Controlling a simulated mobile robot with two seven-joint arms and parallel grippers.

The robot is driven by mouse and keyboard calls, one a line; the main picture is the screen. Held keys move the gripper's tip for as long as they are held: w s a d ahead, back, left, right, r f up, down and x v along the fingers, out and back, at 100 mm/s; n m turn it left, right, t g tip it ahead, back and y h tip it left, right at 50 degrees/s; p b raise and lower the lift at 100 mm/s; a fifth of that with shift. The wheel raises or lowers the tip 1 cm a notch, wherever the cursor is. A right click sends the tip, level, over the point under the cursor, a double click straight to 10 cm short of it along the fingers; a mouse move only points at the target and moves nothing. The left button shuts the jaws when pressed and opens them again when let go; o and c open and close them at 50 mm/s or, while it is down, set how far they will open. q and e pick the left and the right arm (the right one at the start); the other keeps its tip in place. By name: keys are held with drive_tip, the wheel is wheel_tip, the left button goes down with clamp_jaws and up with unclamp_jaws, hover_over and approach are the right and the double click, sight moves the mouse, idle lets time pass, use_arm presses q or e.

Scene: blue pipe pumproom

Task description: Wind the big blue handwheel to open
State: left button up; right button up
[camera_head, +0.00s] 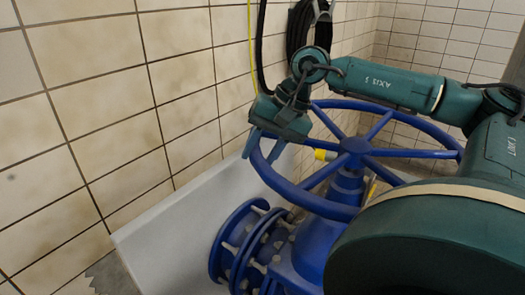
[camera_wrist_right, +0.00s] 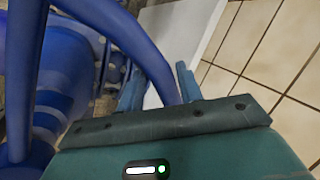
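The big blue handwheel (camera_head: 356,146) lies roughly level on top of a blue valve, with spokes running from its hub to the rim. My right gripper (camera_head: 262,148) reaches down over the rim's left side in the head view. In the right wrist view, the handwheel rim (camera_wrist_right: 140,50) runs down between the two fingers of my right gripper (camera_wrist_right: 160,88). A gap shows between the left finger and the rim, so the gripper is open around it. The right finger is close to the rim; contact is unclear. My left gripper is not in view.
A tiled wall (camera_head: 100,100) stands close on the left, beside the gripper. A blue flanged pipe (camera_head: 245,245) sits below the wheel. A black coiled hose (camera_head: 300,28) hangs on the wall behind. My own arm hides the lower right.

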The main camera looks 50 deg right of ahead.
drive_tip(key=o, duration=0.3)
drive_tip(key=shift+a+r, duration=0.1)
drive_tip(key=shift+a, duration=0.1)
drive_tip(key=shift+d, duration=0.1)
drive_tip(key=shift+s+d+r, duration=0.1)
drive_tip(key=shift+d+r, duration=0.05)
drive_tip(key=shift+r, duration=0.05)
drive_tip(key=v, duration=1.2)
drive_tip(key=shift+r, duration=0.3)
drive_tip(key=shift+c, duration=0.3)
